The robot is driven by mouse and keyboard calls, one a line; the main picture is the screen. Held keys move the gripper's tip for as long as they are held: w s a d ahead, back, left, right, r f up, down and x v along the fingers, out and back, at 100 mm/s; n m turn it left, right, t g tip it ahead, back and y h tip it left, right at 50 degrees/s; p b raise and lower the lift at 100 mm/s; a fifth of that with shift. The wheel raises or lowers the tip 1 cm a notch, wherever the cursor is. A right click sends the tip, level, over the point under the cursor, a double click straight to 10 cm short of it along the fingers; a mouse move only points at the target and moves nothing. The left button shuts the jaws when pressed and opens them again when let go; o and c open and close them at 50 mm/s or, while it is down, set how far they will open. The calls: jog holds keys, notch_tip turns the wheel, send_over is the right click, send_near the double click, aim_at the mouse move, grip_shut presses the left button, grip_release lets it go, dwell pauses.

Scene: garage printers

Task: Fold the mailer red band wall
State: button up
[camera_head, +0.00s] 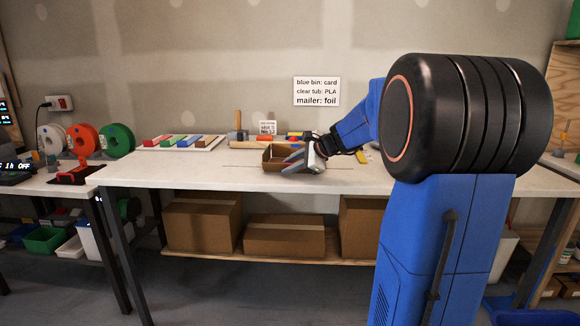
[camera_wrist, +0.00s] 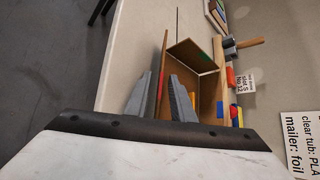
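The mailer is a small brown cardboard box (camera_head: 271,163) on the white workbench, with its walls standing up; it also shows in the wrist view (camera_wrist: 207,90). One thin wall (camera_wrist: 164,52) carries a red band (camera_wrist: 160,84). Another panel has a green mark, and a blue mark shows near the far wall. My gripper (camera_head: 296,162) is at the mailer's right front side in the head view. In the wrist view my gripper (camera_wrist: 160,76) has its two grey fingers apart, one on each side of the red band wall. A gap shows beside the wall. The finger bases are partly hidden.
A wall sign (camera_head: 317,91) hangs behind the bench. A white tray of coloured bars (camera_head: 180,142) lies to the left. A wooden rack (camera_head: 240,136) with tools and blocks stands just behind the mailer. The bench front is clear.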

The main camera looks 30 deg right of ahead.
grip_shut()
jog(key=shift+s+a+f+n+t+h, duration=0.2)
jog(key=shift+f+n+t+h, duration=0.1)
jog(key=shift+t, duration=0.2)
jog(key=shift+s+a+f+n+t+h, duration=0.1)
jog(key=shift+s+f+n+t+h, duration=0.15)
jog(key=shift+t, duration=0.25)
jog(key=shift+w, duration=0.1)
grip_release()
jog(key=shift+r, duration=0.15)
